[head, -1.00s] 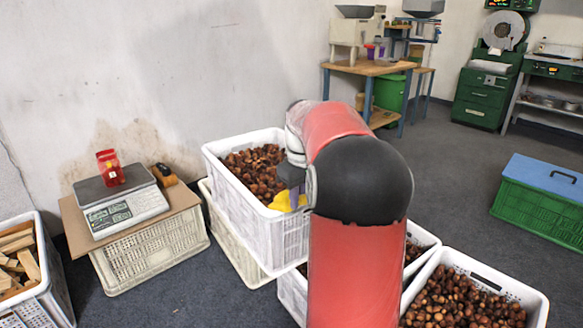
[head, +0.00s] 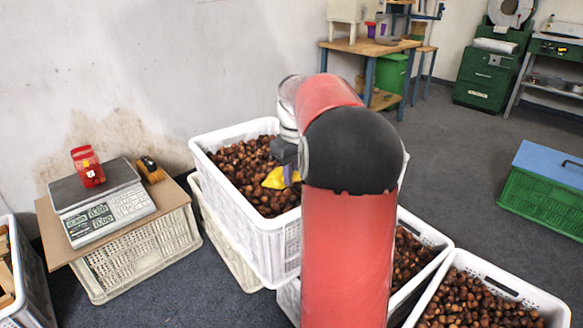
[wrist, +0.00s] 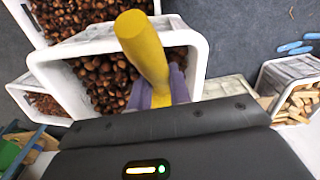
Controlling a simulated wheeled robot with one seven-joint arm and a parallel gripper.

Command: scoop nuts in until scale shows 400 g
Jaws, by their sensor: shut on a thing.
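My gripper (head: 286,157) is shut on a yellow scoop (head: 276,178) and holds it over the top white crate (head: 268,240) full of brown chestnuts (head: 247,163). The wrist view shows the scoop's yellow handle (wrist: 146,48) between the grey fingers (wrist: 158,92). The scoop's bowl is mostly hidden, so I cannot tell what it holds or whether it touches the nuts. A small open red bag (head: 88,166) stands upright on the scale (head: 104,212) at the left. The display digits are too small to read.
The scale stands on a board (head: 52,238) over a pale crate (head: 140,262). A dark-handled tool (head: 152,168) lies beside it. More chestnut crates (head: 548,298) stand at the front right, and a wood crate (head: 30,290) at the left. Open floor (head: 455,165) lies behind.

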